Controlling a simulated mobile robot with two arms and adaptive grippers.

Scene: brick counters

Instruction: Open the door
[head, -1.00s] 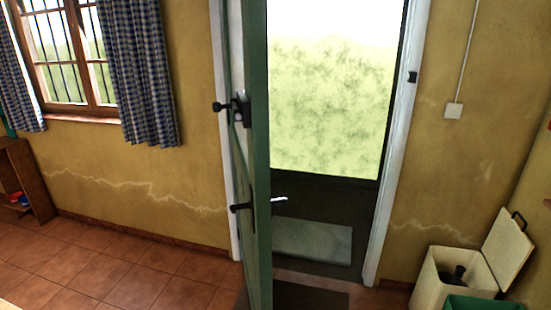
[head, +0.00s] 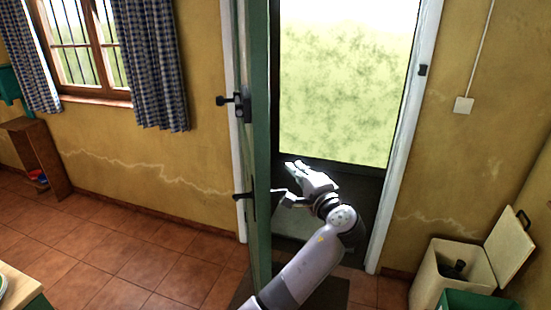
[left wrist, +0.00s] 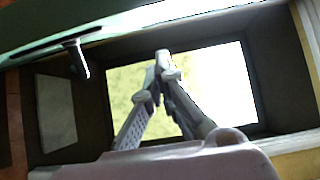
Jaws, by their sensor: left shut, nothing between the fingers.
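The green door (head: 260,120) stands swung open toward me, almost edge-on, in the head view; its face also shows at the top left of the left wrist view (left wrist: 130,28). A dark lever handle (head: 243,196) is on its left face. A metal lever handle (left wrist: 77,57) is on its other face in the left wrist view. My left gripper (head: 286,180) is shut and empty, beside the door's right face near the handle height. In the left wrist view its fingertips (left wrist: 160,68) meet, apart from the handle. My right gripper is in neither view.
Behind the green door is a dark panel (head: 362,190) with a bright pane (head: 345,80). A bin with a raised lid (head: 508,248) and a green bin (head: 475,300) stand at lower right. A small wooden shelf (head: 35,155) stands far left. Tiled floor (head: 150,260) is clear at left.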

